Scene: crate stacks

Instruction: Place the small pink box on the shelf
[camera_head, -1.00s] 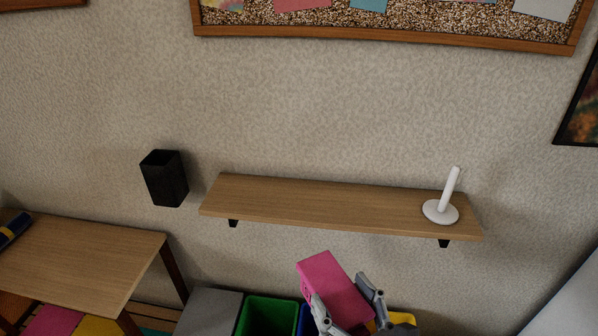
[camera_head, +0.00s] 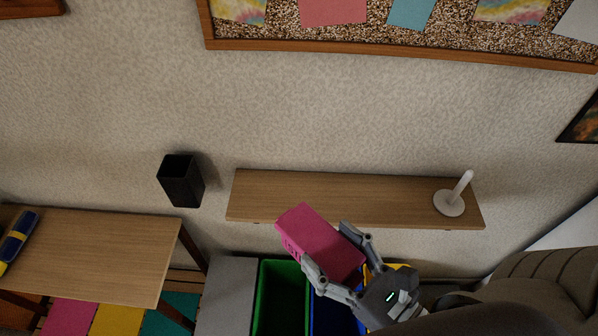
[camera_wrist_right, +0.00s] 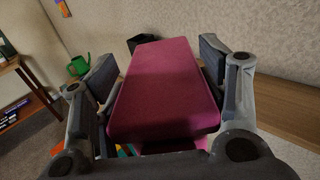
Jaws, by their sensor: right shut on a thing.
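The small pink box (camera_head: 316,240) is held in my right gripper (camera_head: 333,254), which is shut on it with one finger along each side. In the head view the box's far end overlaps the front edge of the wooden shelf (camera_head: 330,192); I cannot tell whether they touch. In the right wrist view the box (camera_wrist_right: 168,90) lies between the two finger pads, and part of the shelf (camera_wrist_right: 285,108) shows to the right. The left gripper is in neither view.
A white upright holder (camera_head: 450,203) stands at the shelf's right end. The shelf's left and middle are clear. A black wall cup (camera_head: 181,180) hangs to the left. Below are a green bin (camera_head: 283,295) and a blue bin (camera_head: 333,318). A wooden table (camera_head: 100,250) stands left.

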